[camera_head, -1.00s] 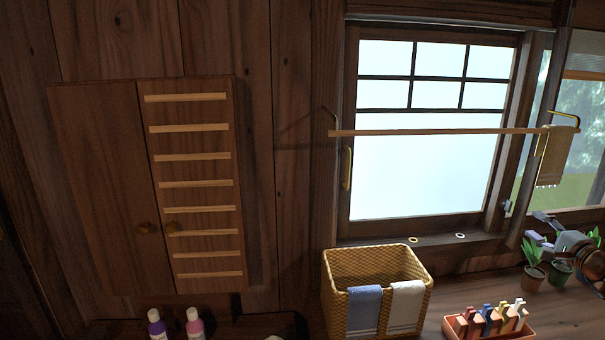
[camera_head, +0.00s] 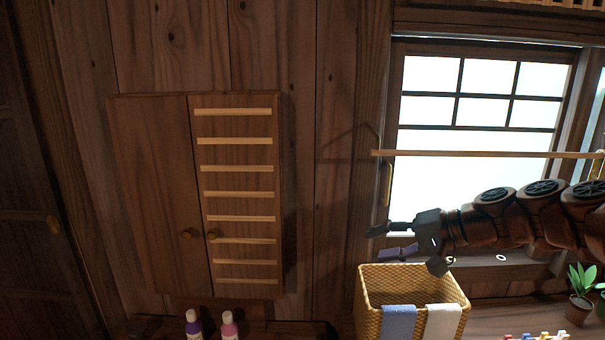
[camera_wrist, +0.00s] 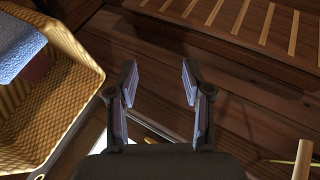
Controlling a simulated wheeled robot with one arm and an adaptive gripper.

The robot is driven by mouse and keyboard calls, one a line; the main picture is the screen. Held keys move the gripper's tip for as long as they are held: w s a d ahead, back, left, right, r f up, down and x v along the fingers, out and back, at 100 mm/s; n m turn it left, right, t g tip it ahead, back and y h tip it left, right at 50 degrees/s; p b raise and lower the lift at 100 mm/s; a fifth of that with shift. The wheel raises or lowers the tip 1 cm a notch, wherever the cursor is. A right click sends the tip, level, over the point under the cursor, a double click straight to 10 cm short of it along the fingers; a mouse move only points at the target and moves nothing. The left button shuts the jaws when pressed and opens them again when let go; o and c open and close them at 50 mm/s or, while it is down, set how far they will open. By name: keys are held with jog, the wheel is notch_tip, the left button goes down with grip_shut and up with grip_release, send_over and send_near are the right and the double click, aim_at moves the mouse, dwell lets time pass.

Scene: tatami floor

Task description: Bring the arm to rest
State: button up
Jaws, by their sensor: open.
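My gripper (camera_head: 379,241) reaches in from the right in the head view, in front of the lower part of the window and above the woven basket (camera_head: 370,297). Its fingers point left. In the wrist view my gripper (camera_wrist: 158,80) has its two fingers spread, with nothing between them. My arm extends out to the right edge of the head view.
Blue (camera_head: 398,322) and white (camera_head: 443,320) cloths hang over the basket's front. A wooden rail (camera_head: 480,153) crosses the window above my arm. A slatted wall cabinet (camera_head: 150,200) is at left. Two bottles (camera_head: 193,325) and a potted plant (camera_head: 580,305) stand below.

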jog(key=s+a+f+n+g+h+p, duration=0.1)
jog(key=s+a+f+n+g+h, duration=0.2)
jog(key=s, duration=0.6)
jog(key=s+a+f+g+h+p, duration=0.15)
jog(key=s+a+f, duration=0.3)
jog(key=s, duration=0.45)
jog(key=s+d+f+g+h, duration=0.1)
jog(key=s+d+f+h, duration=0.2)
jog(key=s, duration=0.5)
jog(key=s+d+f+g+h, duration=0.2)
jog(key=s+d+f+h, duration=0.1)
jog(key=s+d, duration=0.3)
jog(key=shift+s+d+n, duration=0.2)
jog(key=shift+s+n, duration=0.1)
jog(key=shift+s, duration=0.85)
jog(key=shift+f, duration=0.1)
